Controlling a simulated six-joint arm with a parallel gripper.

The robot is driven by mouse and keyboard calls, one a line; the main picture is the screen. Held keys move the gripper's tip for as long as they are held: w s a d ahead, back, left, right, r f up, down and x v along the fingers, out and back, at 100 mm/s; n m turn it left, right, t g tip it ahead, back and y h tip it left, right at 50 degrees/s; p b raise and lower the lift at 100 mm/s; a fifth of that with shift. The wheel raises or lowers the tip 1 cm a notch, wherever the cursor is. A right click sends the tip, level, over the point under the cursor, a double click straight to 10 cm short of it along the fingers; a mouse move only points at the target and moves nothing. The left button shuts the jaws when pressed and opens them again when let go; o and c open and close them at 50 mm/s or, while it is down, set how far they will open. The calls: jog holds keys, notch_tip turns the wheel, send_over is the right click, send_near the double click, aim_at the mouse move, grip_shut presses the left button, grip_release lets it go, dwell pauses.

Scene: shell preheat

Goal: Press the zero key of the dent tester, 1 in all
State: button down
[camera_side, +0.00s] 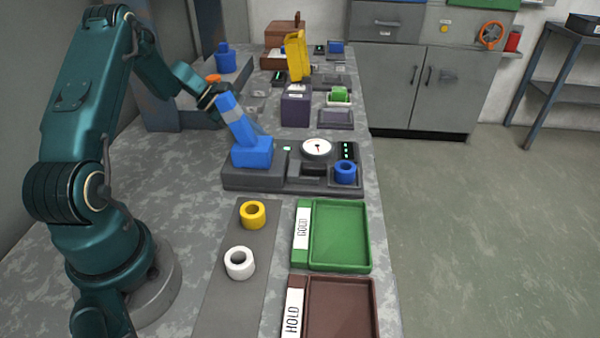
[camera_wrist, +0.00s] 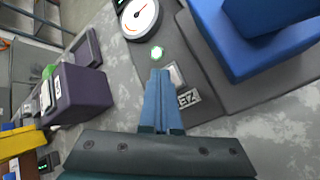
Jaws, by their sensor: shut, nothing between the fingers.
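The dent tester (camera_side: 238,180) is a dark base with a round white dial (camera_side: 316,148), a blue leaning column (camera_side: 252,153) and a small green light (camera_side: 287,148). In the wrist view, the dial (camera_wrist: 140,17) and lit green light (camera_wrist: 157,53) show above my fingertips. A pale square key (camera_wrist: 177,74) sits beside a label (camera_wrist: 188,97) starting "ZE", partly covered by my fingers. My gripper (camera_wrist: 159,72) is shut and empty, its blue tips just left of the key; I cannot tell whether they touch anything. In the side view the blue column hides the fingertips.
A blue ring (camera_side: 345,168) sits on the tester's right end. Yellow (camera_side: 252,214) and white (camera_side: 240,262) rings stand on a grey mat in front, beside green (camera_side: 368,240) and brown (camera_side: 372,300) trays. A purple block (camera_side: 295,108) stands behind. The blue column (camera_wrist: 225,40) is close by.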

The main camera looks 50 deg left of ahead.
aim_at(263, 146)
jog(key=shift+r, duration=0.85)
jog(key=shift+r, duration=2.45)
